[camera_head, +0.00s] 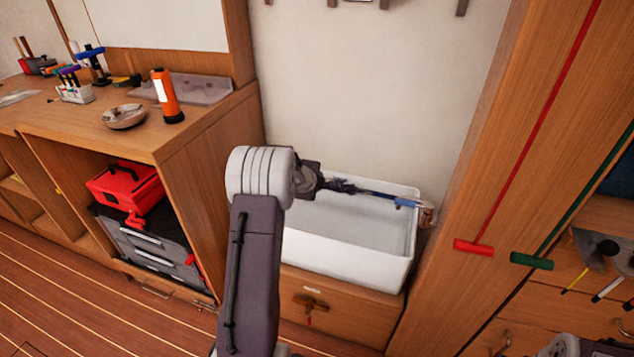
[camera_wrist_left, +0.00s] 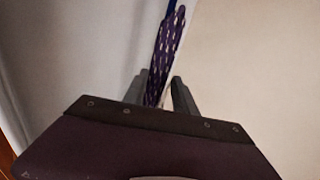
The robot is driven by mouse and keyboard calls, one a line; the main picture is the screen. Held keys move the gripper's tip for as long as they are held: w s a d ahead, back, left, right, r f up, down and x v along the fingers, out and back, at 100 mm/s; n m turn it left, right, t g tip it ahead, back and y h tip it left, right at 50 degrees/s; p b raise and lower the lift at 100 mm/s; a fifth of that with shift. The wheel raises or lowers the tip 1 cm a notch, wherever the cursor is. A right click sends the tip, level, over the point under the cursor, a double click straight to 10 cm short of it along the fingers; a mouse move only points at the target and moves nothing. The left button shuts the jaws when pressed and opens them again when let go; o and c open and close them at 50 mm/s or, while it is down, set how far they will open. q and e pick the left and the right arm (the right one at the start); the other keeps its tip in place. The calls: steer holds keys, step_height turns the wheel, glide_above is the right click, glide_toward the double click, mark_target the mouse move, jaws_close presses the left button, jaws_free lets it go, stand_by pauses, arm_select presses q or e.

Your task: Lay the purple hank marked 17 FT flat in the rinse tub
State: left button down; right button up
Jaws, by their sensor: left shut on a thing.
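My left gripper (camera_head: 318,182) is shut on a purple hank (camera_head: 342,186) above the back part of the white rinse tub (camera_head: 345,262). In the left wrist view the hank (camera_wrist_left: 166,55), purple with pale flecks, stands out between the two fingers of my left gripper (camera_wrist_left: 160,92). A blue length (camera_head: 405,202) extends from the hank toward the tub's right rim, with a small pale and brown piece (camera_head: 427,214) at its end. I cannot read any 17 FT marking. My arm hides the tub's left end. My right gripper does not show.
The tub sits on a wooden cabinet between a workbench (camera_head: 215,118) and a wooden panel (camera_head: 480,190). An orange flashlight (camera_head: 167,97) and a bowl (camera_head: 124,116) stand on the bench. Red (camera_head: 473,247) and green (camera_head: 531,261) handles hang at the right. The visible tub floor looks clear.

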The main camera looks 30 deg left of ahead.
arm_select(q)
step_height(320, 180, down, 13)
steer(key=b, duration=1.1)
steer(key=shift+b, duration=0.3)
steer(key=c, duration=0.9)
jaws_free()
steer(key=d+r+p, duration=0.1)
steer(key=d+r, duration=0.2)
steer(key=d, duration=0.1)
steer(key=d+r+p, duration=0.1)
steer(key=d+r, duration=0.2)
steer(key=r, duration=0.1)
steer(key=d+r+p, duration=0.1)
steer(key=d+r, duration=0.3)
steer(key=shift+w+d, duration=0.35)
steer(key=shift+w, duration=0.05)
